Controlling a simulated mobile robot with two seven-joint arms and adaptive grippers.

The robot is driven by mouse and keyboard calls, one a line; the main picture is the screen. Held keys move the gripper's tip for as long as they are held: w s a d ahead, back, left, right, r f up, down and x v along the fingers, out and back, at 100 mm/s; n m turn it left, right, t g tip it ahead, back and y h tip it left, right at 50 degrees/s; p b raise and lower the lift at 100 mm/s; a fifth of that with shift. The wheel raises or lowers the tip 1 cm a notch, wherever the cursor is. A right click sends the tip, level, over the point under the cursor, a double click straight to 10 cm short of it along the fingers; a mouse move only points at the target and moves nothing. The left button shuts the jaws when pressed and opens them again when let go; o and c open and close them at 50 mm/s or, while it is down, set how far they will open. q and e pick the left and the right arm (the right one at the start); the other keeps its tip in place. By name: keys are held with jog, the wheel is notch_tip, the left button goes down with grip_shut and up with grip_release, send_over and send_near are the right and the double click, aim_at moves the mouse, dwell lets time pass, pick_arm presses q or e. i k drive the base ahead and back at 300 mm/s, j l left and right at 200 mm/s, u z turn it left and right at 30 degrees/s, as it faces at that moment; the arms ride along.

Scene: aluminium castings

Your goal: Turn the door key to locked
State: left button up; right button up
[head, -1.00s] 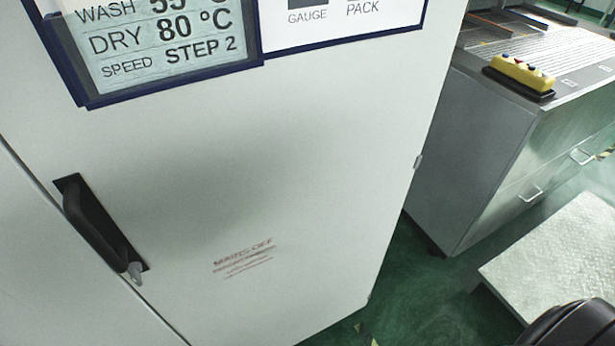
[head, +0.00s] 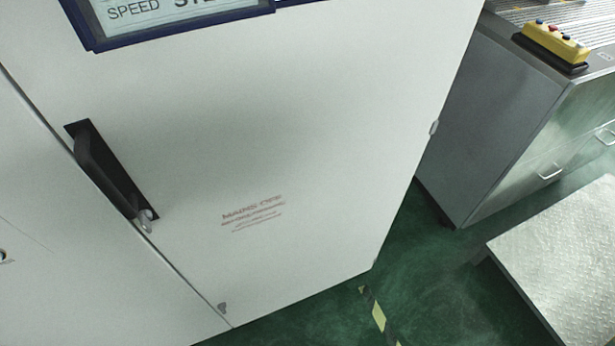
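A pale grey cabinet door (head: 300,120) fills the middle of the head view. A black handle (head: 108,172) sits in a dark recess near the door's left edge. A small silver key (head: 146,220) sticks out at the lower end of the handle. The key is small and partly blurred, so I cannot tell its exact turn position. Neither of my grippers is in view.
Faded red "MAINS OFF" lettering (head: 252,212) marks the door. A metal cabinet (head: 510,120) at right carries a yellow button box (head: 555,42). A pale platform (head: 575,265) stands lower right. Green floor (head: 420,265) with a striped tape (head: 378,315) lies between.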

aim_at(145, 217)
jog(key=j+u, duration=0.25)
jog(key=u, duration=0.15)
jog(key=j+u, duration=0.25)
jog(key=u, duration=0.15)
